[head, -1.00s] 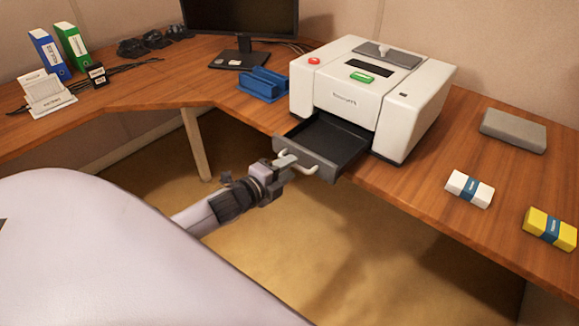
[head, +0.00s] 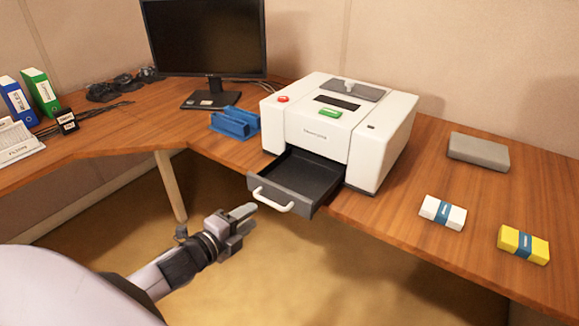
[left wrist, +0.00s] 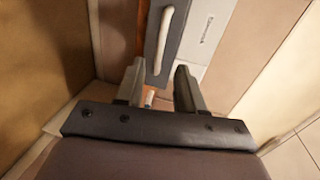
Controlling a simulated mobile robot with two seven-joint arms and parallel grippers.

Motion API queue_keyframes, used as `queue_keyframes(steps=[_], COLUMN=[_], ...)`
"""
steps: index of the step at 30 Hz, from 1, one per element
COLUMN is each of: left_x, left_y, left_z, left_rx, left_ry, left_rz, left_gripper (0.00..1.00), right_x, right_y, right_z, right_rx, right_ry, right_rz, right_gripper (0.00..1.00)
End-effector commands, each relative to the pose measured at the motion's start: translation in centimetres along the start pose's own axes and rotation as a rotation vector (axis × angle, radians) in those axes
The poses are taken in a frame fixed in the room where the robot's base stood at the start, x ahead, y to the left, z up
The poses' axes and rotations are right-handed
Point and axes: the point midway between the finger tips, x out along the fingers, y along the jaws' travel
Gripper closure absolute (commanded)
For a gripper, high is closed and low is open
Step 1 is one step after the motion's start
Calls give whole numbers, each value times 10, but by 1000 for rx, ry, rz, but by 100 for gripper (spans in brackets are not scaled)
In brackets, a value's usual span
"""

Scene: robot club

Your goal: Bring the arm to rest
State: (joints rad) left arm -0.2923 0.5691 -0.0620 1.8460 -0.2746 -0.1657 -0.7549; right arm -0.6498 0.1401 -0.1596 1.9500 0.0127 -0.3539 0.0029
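My left gripper (head: 240,218) is in front of and below the printer's drawer, apart from its handle. In the left wrist view its two fingers (left wrist: 158,85) stand apart with nothing between them. The white printer (head: 330,140) stands on the desk. Its dark drawer (head: 310,172) is pulled out past the desk edge and looks empty. The drawer's white handle (head: 272,200) is free, and it also shows ahead of the fingers in the left wrist view (left wrist: 163,40). My right gripper is in neither view.
The wooden desk (head: 400,215) carries a white bundle (head: 427,208), a yellow bundle (head: 510,240), a grey block (head: 478,151), a blue holder (head: 234,122), a monitor (head: 205,40) and binders (head: 40,92).

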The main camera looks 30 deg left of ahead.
Motion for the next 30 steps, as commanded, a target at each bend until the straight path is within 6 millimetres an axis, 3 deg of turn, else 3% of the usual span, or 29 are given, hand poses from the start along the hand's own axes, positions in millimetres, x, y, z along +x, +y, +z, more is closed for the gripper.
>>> queue_keyframes(steps=[5,8,11,15,21,25,30], left_x=[-1,-9,-29,-70,-116,-127,-128], left_y=[1,14,43,84,116,122,124], left_z=[-1,-13,-40,-89,-144,-158,-159], left_rx=[-11,-123,-380,-850,-1349,-1479,-1496], left_ry=[0,-1,-15,-79,-201,-243,-248], left_rz=[4,39,120,260,396,427,431], left_gripper=[62,62,62,62,62,62,62], right_x=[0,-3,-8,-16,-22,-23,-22], right_y=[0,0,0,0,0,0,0], right_z=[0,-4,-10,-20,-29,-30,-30], right_rx=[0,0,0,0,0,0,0], right_ry=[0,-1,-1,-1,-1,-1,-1], right_rz=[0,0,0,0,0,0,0], right_gripper=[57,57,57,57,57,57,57])
